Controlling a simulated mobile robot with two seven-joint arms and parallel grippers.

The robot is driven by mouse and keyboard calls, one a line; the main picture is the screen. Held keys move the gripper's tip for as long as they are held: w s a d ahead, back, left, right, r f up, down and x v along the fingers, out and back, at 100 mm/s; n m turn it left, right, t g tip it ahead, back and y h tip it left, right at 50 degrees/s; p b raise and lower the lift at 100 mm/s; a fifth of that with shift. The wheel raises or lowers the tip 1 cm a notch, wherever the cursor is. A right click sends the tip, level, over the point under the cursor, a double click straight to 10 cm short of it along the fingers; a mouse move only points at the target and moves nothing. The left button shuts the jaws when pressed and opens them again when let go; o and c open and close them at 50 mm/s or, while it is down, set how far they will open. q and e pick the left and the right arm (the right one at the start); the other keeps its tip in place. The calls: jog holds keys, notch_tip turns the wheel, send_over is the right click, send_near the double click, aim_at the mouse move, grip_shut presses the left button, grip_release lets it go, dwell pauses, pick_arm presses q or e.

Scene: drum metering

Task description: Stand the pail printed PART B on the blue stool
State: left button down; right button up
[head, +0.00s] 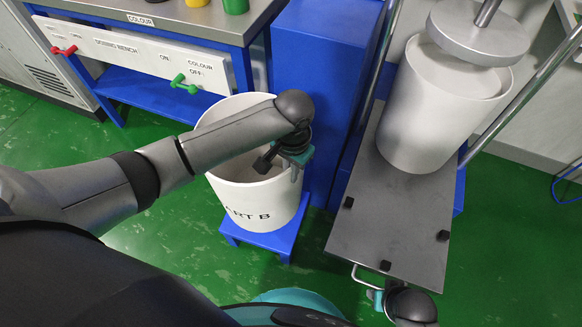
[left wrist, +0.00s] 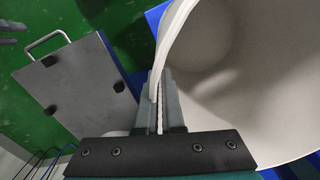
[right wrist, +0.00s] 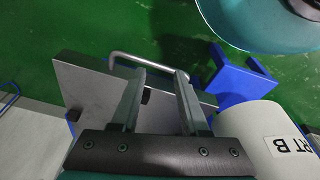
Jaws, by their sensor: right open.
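The white pail printed PART B (head: 262,205) is upright over the blue stool (head: 268,240) and appears to rest on its top. Its print is partly cut off by the curve of its wall. My left gripper (head: 282,165) is at the pail's right rim. In the left wrist view its fingers (left wrist: 162,85) are closed on the pail's wall (left wrist: 178,32), one finger on each side. The stool (right wrist: 235,82) and pail (right wrist: 262,135) also show in the right wrist view. My right gripper (right wrist: 160,75) is open and empty beside the metal handle of the grey plate.
The grey plate (head: 385,225) has black stops and a front handle (head: 370,277). A second white pail (head: 425,120) stands on its far end under a round grey disc (head: 480,35). A dosing bench (head: 150,55) with red and green valve handles stands at the back left.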

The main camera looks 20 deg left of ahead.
pick_arm(q)
jog(key=b, duration=0.4)
send_over(291, 197)
notch_tip(291, 197, down, 7)
jog(key=shift+f, duration=0.15)
jog(key=shift+f+b, duration=0.3)
jog(key=shift+f, duration=0.25)
jog(key=shift+f+b, duration=0.3)
jog(key=shift+f, duration=0.2)
notch_tip(291, 197, down, 3)
jog(key=shift+r+b, duration=0.2)
jog(key=shift+b, duration=0.65)
jog(key=shift+f, duration=0.15)
pick_arm(e)
jog(key=w+a+r+t, duration=0.1)
jog(key=w+r+t, duration=0.2)
jog(key=r, duration=1)
jog(key=shift+w+a+r+y, duration=0.2)
jog(key=shift+w+a+y, duration=0.2)
jog(key=shift+w, duration=0.3)
pick_arm(q)
jog(key=shift+f, duration=0.1)
jog(key=c, duration=1.5)
grip_release()
jog(key=shift+s+f, duration=0.1)
jog(key=shift+f, duration=0.1)
jog(key=o, duration=0.5)
jog(key=shift+c, duration=0.2)
